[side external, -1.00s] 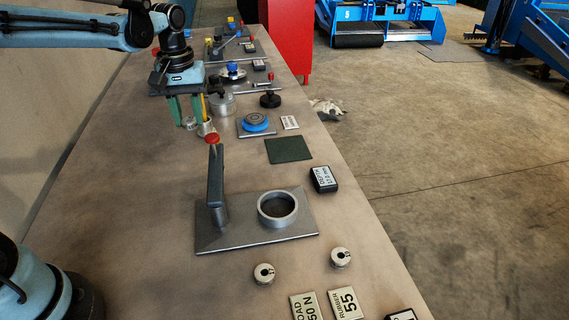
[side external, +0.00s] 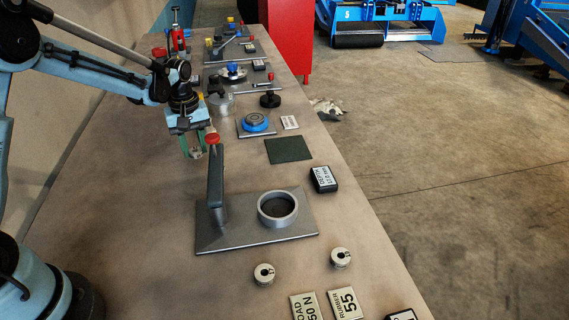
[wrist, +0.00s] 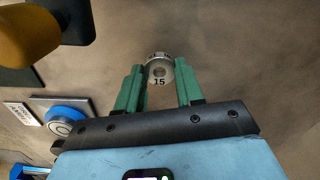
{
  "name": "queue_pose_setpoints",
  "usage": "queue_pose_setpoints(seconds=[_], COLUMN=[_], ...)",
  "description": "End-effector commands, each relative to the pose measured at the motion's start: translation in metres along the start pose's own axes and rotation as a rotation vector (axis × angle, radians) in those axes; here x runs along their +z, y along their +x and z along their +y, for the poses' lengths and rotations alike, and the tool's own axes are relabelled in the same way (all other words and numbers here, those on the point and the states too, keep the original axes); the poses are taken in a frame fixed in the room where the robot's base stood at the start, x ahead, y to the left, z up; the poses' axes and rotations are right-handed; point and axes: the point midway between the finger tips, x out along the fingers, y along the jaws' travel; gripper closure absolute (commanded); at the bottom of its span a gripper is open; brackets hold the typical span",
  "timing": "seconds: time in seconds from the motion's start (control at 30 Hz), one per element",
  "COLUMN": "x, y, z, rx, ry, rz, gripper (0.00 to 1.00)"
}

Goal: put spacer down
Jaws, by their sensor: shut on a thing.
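The spacer (wrist: 159,71) is a small metallic cylinder marked 15 with a hole in its top. In the wrist view it sits between the two green fingertips of my gripper (wrist: 160,82), which is shut on it. In the side external view my gripper (side external: 193,148) points down over the left part of the bench, just behind the red-knobbed lever. The spacer is hard to make out there, and I cannot tell whether it touches the bench.
A lever with a red knob (side external: 212,138) stands close in front of my gripper, on a grey plate (side external: 240,238) with a ring (side external: 278,207). A blue round pad (side external: 256,122) and dark green mat (side external: 289,150) lie right. Two small discs sit nearer. Bare bench lies left.

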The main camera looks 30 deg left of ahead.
Motion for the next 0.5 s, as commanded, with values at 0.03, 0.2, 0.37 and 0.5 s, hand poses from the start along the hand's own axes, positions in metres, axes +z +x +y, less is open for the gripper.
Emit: queue_pose_setpoints(seconds=[0.03,0.2,0.37,0.5], x=[0.0,0.0,0.0,0.0], y=[0.007,0.016,0.016,0.018], z=[0.0,0.0,0.0,0.0], rx=[0.0,0.0,0.0,0.0], ry=[0.0,0.001,0.001,0.001], rz=[0.0,0.0,0.0,0.0], gripper=[1.0,1.0,1.0,1.0])
